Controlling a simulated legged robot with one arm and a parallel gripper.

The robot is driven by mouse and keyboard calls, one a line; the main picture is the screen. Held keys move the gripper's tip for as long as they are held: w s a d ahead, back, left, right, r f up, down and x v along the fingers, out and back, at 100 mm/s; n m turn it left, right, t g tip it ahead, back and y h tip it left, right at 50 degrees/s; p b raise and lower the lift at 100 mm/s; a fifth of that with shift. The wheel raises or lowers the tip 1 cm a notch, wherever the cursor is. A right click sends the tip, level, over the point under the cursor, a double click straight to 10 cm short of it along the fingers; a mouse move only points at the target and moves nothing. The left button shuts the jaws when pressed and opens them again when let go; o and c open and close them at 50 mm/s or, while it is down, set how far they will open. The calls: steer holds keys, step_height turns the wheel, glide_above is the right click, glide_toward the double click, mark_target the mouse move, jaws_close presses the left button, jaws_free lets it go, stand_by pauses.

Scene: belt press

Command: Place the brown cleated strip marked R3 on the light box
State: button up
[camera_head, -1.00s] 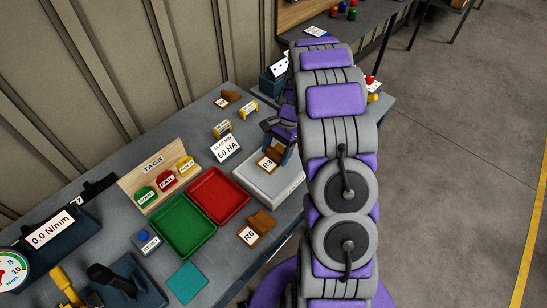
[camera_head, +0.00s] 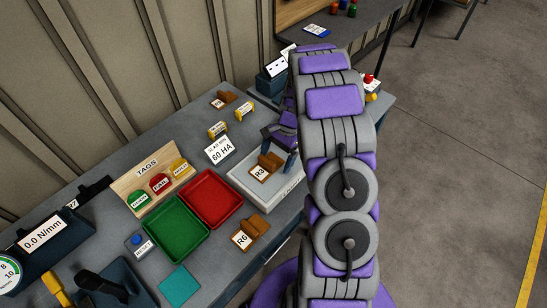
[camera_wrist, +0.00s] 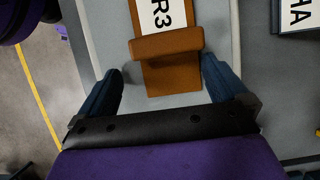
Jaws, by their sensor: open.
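The brown cleated strip marked R3 (camera_head: 267,168) lies on the pale top of the light box (camera_head: 247,182). In the wrist view the R3 strip (camera_wrist: 168,62) lies flat, label away from me, with its raised cleat across it. The light box top (camera_wrist: 108,45) shows around it. My gripper (camera_wrist: 165,85) is open, its two dark blue fingers on either side of the strip's near end, with gaps between them and the strip. In the head view my gripper (camera_head: 281,140) is just behind the strip, partly hidden by my arm.
A second brown strip marked R6 (camera_head: 250,232) lies on the bench in front of the light box. Red (camera_head: 211,198) and green (camera_head: 177,229) trays stand to the left. A 60 HA card (camera_head: 220,150) and small yellow blocks (camera_head: 244,111) stand behind.

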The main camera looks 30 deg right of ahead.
steer(key=shift+r, duration=0.25)
steer(key=r, duration=0.4)
steer(key=w+r+p, duration=0.1)
steer(key=r, duration=0.1)
steer(key=shift+a, duration=0.3)
steer(key=d+r+p, duration=0.1)
steer(key=d+r, duration=0.4)
step_height(320, 180, up, 5)
steer(key=n+h, duration=0.1)
steer(key=n, duration=0.1)
glide_above(273, 160)
steer(key=s+a, duration=0.2)
steer(key=s, duration=0.1)
steer(key=s+a+r+n+h, duration=0.1)
steer(key=s+a+r+n, duration=0.2)
steer(key=s+a+r, duration=0.25)
steer(key=s+a+n+h, duration=0.1)
steer(key=s+a+n, duration=0.1)
steer(key=s, duration=0.6)
steer(key=s+a+r+n, duration=0.1)
steer(key=s+n, duration=0.3)
steer(key=s, duration=0.4)
steer(key=s+a+r+n+h, duration=0.1)
steer(key=s+a+n, duration=0.2)
steer(key=s, duration=0.6)
steer(key=shift+a+r+h, duration=0.25)
steer(key=shift+a+h, duration=0.05)
steer(key=shift+a, duration=0.15)
